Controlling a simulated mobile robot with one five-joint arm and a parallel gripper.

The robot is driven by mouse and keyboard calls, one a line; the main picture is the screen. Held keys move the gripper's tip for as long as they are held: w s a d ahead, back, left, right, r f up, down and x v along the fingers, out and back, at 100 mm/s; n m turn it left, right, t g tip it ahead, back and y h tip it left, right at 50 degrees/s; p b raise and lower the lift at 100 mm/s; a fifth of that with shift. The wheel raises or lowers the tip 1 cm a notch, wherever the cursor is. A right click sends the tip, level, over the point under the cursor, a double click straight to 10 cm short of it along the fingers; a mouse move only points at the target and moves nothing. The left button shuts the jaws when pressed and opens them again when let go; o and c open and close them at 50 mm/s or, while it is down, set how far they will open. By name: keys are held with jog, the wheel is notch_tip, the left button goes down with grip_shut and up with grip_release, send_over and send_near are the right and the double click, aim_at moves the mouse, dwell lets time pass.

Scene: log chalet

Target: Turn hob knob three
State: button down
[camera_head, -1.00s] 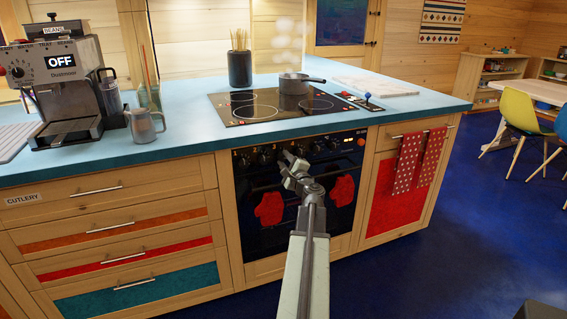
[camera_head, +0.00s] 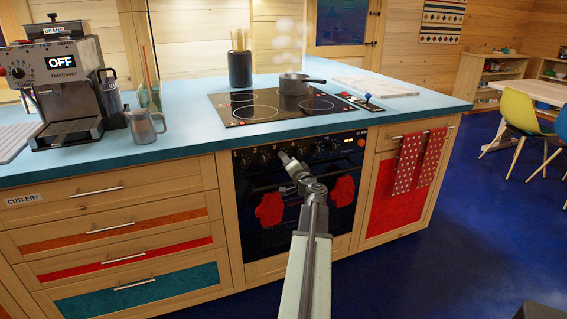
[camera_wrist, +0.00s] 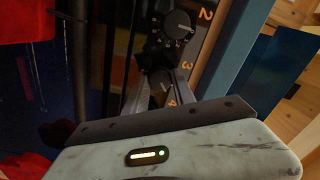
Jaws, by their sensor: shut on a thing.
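The oven's front panel carries a row of dark knobs under the blue worktop. My gripper (camera_head: 284,158) reaches the panel at the third knob from the left. In the wrist view my gripper (camera_wrist: 160,82) has its two fingers closed around a dark knob, hob knob three (camera_wrist: 156,58), beside the printed 3. The fingers hide much of this knob, so its pointer cannot be read. Knob two (camera_wrist: 178,28) stands clear beside the printed 2. A printed 4 shows near the gripper body.
A steaming saucepan (camera_head: 293,84) stands on the black hob (camera_head: 235,119) above. Red oven mitts (camera_head: 269,209) hang on the oven front below the knobs. Dotted towels (camera_head: 409,160) hang to the right.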

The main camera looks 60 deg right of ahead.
jog(key=shift+r+n+y+p, duration=0.1)
jog(key=shift+n+y+p, duration=0.25)
jog(key=shift+n, duration=4.65)
jog(key=c, duration=1)
grip_release()
jog(key=shift+c, duration=0.2)
jog(key=v, duration=0.7)
jog(key=shift+s+a, duration=0.25)
jog(key=shift+s, duration=0.05)
